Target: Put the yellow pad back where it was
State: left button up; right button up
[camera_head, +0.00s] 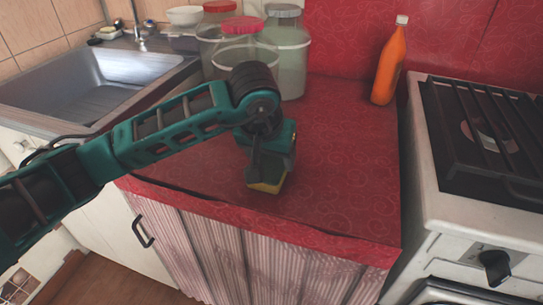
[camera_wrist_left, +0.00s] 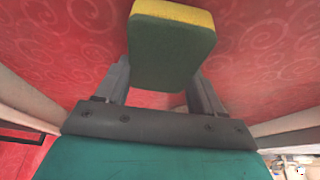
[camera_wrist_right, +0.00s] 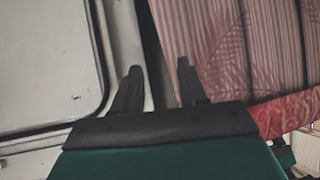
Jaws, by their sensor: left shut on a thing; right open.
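The yellow pad (camera_head: 267,187) is a yellow sponge with a dark green face. My left gripper (camera_head: 270,170) is shut on it, near the front edge of the red counter (camera_head: 340,150). In the left wrist view the pad (camera_wrist_left: 172,48) sits between the fingertips of the left gripper (camera_wrist_left: 165,75), green face toward the camera. I cannot tell whether the pad touches the cloth. My right gripper (camera_wrist_right: 158,75) is open and empty in the right wrist view, in front of the striped curtain (camera_wrist_right: 220,45) below the counter. It does not show in the head view.
Large jars with red and grey lids (camera_head: 290,55) stand at the back left of the counter. An orange bottle (camera_head: 390,62) stands at the back right. A sink (camera_head: 95,75) is at left, a stove (camera_head: 480,140) at right.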

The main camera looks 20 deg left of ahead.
pick_arm(q)
jog(key=shift+f, duration=0.15)
jog(key=o, duration=0.9)
jog(key=shift+o, duration=0.2)
jog(key=shift+r, duration=0.45)
jog(key=p+v, duration=0.2)
jog(key=v, duration=0.9)
jog(key=shift+s+r, duration=0.25)
